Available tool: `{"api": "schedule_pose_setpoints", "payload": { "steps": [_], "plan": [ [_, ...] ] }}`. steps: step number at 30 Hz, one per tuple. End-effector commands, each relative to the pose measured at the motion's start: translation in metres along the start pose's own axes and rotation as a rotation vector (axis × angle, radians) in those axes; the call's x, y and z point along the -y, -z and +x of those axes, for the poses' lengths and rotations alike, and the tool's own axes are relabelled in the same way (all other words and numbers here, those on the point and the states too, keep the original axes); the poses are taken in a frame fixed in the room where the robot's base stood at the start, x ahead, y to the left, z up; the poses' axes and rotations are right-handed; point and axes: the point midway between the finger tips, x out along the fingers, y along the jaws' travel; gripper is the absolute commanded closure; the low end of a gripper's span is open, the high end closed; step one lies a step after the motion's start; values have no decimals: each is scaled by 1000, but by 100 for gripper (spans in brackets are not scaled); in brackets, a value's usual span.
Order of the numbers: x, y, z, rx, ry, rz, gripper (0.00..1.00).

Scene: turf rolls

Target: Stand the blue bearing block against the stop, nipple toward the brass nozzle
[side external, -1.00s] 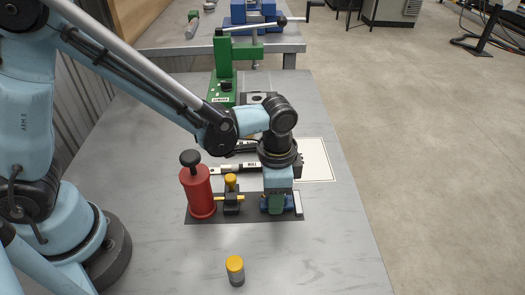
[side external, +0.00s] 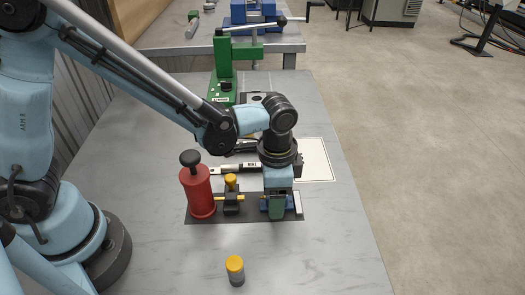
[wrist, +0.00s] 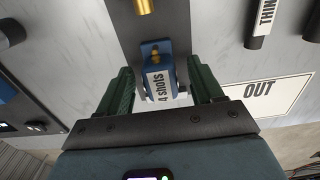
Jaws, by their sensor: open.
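The blue bearing block (wrist: 151,50) carries a "4 shots" label in the wrist view. It stands on the dark base plate (side external: 207,217), partly hidden by my gripper in the side external view. A small brass nipple (wrist: 154,42) shows on its side facing the brass nozzle (wrist: 143,6). The nozzle (side external: 241,198) sits left of the block in the side external view, with a gap between. The pale stop (side external: 298,203) is close to the block's right; contact cannot be told. My gripper (wrist: 161,88) is open, its green fingers either side of the block with visible gaps.
A red pump (side external: 200,193) with a black knob stands left of the nozzle. A yellow-capped vial (side external: 235,270) stands in front. A green press (side external: 224,80) is behind, and a white "OUT" card (wrist: 262,93) lies beside. The front right tabletop is clear.

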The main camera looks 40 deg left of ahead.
Motion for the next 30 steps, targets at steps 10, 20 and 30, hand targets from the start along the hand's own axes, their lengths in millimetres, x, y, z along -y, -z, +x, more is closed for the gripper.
{"api": "schedule_pose_setpoints", "payload": {
  "steps": [10, 20, 30],
  "plan": [
    [0, 0, -54, 0, 0, 0, 34],
    [0, 0, -102, 0, 0, 0, 34],
    [10, -10, -122, -35, 11, -50, 34]
  ]
}}
